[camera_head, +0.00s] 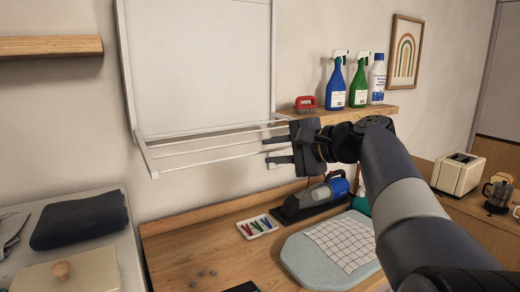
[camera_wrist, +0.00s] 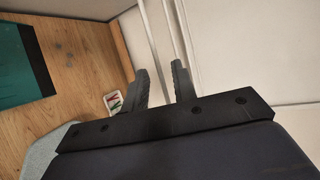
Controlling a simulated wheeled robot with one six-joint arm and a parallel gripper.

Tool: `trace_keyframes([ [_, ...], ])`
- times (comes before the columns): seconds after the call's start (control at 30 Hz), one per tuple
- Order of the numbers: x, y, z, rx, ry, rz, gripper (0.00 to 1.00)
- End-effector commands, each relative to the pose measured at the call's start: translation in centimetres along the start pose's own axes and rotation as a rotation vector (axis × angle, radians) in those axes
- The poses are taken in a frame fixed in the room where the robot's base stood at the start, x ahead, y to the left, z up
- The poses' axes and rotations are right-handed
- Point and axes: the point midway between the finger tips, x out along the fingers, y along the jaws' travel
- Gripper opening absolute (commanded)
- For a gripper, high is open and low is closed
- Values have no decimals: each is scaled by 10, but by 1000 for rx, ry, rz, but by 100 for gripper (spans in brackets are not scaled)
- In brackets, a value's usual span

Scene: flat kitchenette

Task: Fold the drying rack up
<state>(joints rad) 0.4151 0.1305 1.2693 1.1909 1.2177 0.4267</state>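The drying rack (camera_head: 146,156) is white and fixed to the wall. Its lower part is folded down and sticks out from the wall frame, with several thin bars running left to right. My gripper (camera_head: 267,150) is at the right end of the rack, beside the outer bar. In the wrist view my gripper (camera_wrist: 161,82) has its two dark fingers apart. A pale rack bar (camera_wrist: 148,35) runs toward the gap between them, and another passes beside it. I cannot tell whether a finger touches a bar. The rack's right end is partly hidden behind my gripper.
A wooden shelf (camera_head: 375,110) with a red brush (camera_head: 305,102) and several bottles stands close right of the rack. Below are a counter (camera_head: 190,245), a handheld vacuum (camera_head: 318,196), a marker tray (camera_head: 257,227) and an ironing pad (camera_head: 300,255).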

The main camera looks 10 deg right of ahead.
Motion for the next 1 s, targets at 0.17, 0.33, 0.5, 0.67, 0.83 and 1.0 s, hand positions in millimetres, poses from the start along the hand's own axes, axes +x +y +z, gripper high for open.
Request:
trace_keyframes([
  [0.17, 28, -1, 1, 2, -3, 1, 26],
  [0.33, 40, 0, 0, 1, -1, 1, 26],
  [0.5, 43, 0, 0, 0, 1, 0, 26],
  [0.67, 43, 0, 0, 0, 1, 0, 25],
  [0.83, 43, 0, 0, 0, 1, 0, 11],
  [1.0, 43, 0, 0, 0, 1, 0, 0],
])
